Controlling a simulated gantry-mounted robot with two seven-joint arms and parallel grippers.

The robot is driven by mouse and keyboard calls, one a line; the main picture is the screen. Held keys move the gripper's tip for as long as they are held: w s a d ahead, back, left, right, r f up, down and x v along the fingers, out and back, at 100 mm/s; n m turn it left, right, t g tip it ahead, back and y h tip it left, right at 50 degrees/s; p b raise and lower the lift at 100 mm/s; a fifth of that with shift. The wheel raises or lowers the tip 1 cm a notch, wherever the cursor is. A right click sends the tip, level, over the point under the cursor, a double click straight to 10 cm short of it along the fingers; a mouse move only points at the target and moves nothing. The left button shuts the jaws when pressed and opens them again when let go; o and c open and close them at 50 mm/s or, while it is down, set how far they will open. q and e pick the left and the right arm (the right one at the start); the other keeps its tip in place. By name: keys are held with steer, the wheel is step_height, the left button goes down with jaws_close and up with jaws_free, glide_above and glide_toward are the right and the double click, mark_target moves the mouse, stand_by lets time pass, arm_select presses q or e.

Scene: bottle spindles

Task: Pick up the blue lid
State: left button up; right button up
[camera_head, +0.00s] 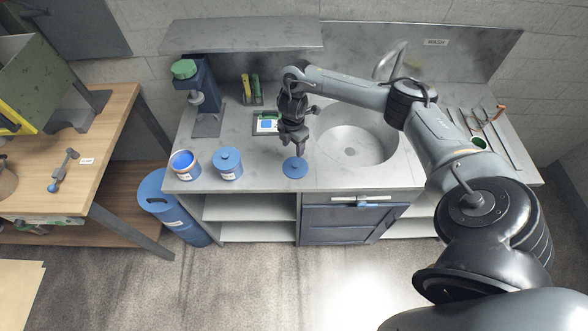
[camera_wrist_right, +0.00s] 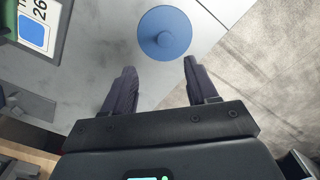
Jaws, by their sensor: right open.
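The blue lid (camera_head: 295,167) is a flat round disc with a small knob, lying on the grey counter near its front edge. It also shows in the right wrist view (camera_wrist_right: 165,33), ahead of the fingertips. My right gripper (camera_head: 299,150) points down just above and behind the lid in the head view. In the right wrist view its two fingers (camera_wrist_right: 160,68) are apart with nothing between them. I cannot tell the exact height of the fingertips over the lid. My left gripper is not in view.
An open blue-filled container (camera_head: 185,164) and a blue lidded container (camera_head: 228,164) stand left of the lid. A sink basin (camera_head: 352,146) is to the right. A small display (camera_head: 267,123) and a machine with a green top (camera_head: 185,69) are behind. Counter around the lid is clear.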

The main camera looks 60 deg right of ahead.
glide_above(296, 164)
steer(key=w, duration=0.1)
steer(key=f, duration=0.5)
steer(key=shift+a+b, duration=0.2)
steer(key=shift+b, duration=0.15)
steer(key=f, duration=0.2)
steer(key=s+f, duration=0.1)
steer(key=f, duration=0.1)
steer(key=shift+d+f, duration=0.1)
steer(key=shift+f, duration=0.1)
steer(key=shift+w+f, duration=0.1)
steer(key=shift+f, duration=0.25)
jaws_close()
